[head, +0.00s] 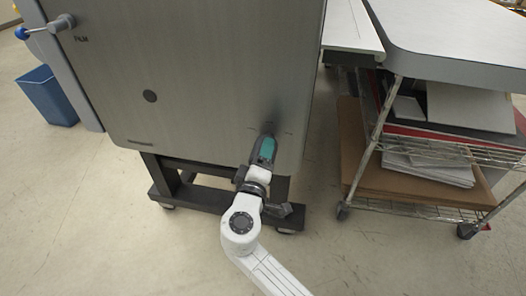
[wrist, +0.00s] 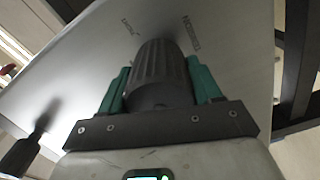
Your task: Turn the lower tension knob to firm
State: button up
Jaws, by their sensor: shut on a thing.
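A ribbed dark knob (wrist: 160,75) stands out from the grey metal panel (head: 200,70) of the machine. My gripper (wrist: 158,88) is shut on it, with one green-sided finger on each side of the knob. In the head view my gripper (head: 266,138) meets the panel near its lower right corner and hides most of this knob. I cannot make out a pointer mark on the knob.
A wire cart (head: 400,215) with boards and paper stands close on the right, beside a grey-topped table (head: 450,45). The machine's dark stand (head: 205,200) has casters below the panel. A blue bin (head: 47,97) stands far left. The front floor is clear.

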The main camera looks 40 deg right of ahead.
jog(key=shift+n, duration=0.5)
jog(key=o, duration=1)
jog(key=shift+o, duration=0.2)
jog(key=p+v, duration=0.1)
jog(key=v, duration=1)
jog(key=shift+w, duration=0.1)
